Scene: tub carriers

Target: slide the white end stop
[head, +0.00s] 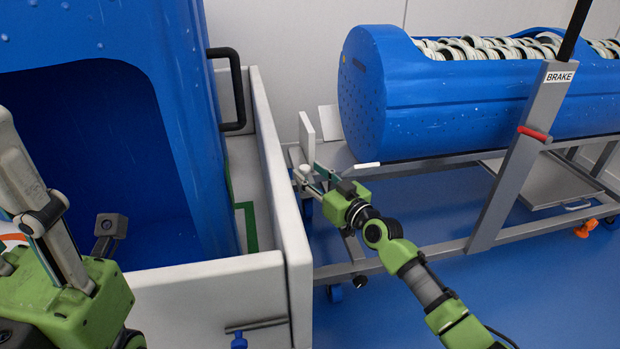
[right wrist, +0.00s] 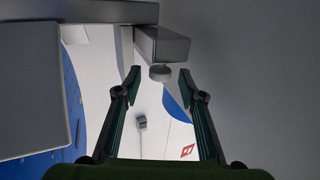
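The white end stop (head: 307,135) is an upright plate at the near left end of the metal cradle under the lying blue tub (head: 450,95). A small pale round knob (head: 305,171) shows just below it. My right gripper (head: 312,180) is beside this knob with its fingers pointing at it. In the right wrist view my right gripper (right wrist: 160,82) is open, and a grey knob (right wrist: 160,73) on a block (right wrist: 162,45) is centred at the fingertips, with no visible contact. My left gripper (head: 50,225) is at the lower left, cut off by the edge; its opening is unclear.
A large blue tub (head: 185,110) with a black handle (head: 233,90) stands in a white-walled carrier (head: 285,200) on the left. The metal frame has a post marked BRAKE with a red handle (head: 535,134) on the right. Blue floor is open at the lower right.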

